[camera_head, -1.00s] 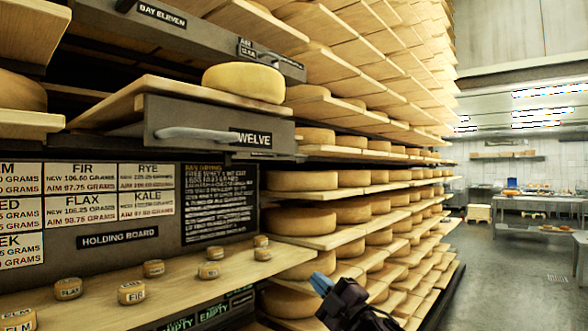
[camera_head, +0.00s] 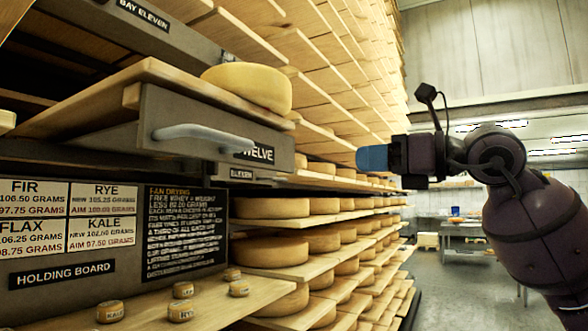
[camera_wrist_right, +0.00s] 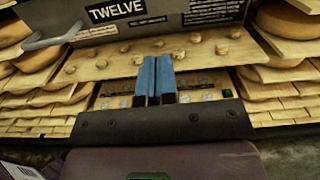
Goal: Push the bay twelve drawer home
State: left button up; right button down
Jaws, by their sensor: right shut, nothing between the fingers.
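The bay twelve drawer (camera_head: 225,140) stands pulled out from the rack in the head view. It has a dark front, a grey bar handle (camera_head: 203,139) and a label reading "WELVE", the handle hiding part of it. A yellow cheese wheel (camera_head: 250,86) sits on its board. My right gripper (camera_head: 360,158) is at the right of the drawer front, apart from it, its blue fingers pointing left. In the right wrist view the fingers (camera_wrist_right: 155,60) are together and empty, with the "TWELVE" front (camera_wrist_right: 110,12) at the top left. My left gripper is not in view.
Below the drawer is a holding board (camera_head: 62,273) with small labelled cheeses (camera_head: 182,291) on a wooden shelf. Shelves of cheese wheels (camera_head: 305,240) run back along the rack. The aisle floor at right is open, with a metal table (camera_head: 465,231) far behind.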

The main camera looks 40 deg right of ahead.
jog(key=p, duration=0.1)
send_near(282, 167)
jog(key=shift+p+x, duration=0.9)
jog(key=shift+x, duration=2.1)
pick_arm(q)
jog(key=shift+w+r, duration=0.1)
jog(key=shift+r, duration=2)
pick_arm(e)
jog(key=shift+w+a, duration=0.3)
jog(key=shift+w, duration=0.4)
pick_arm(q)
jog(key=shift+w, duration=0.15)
pick_arm(e)
jog(key=shift+w, duration=0.15)
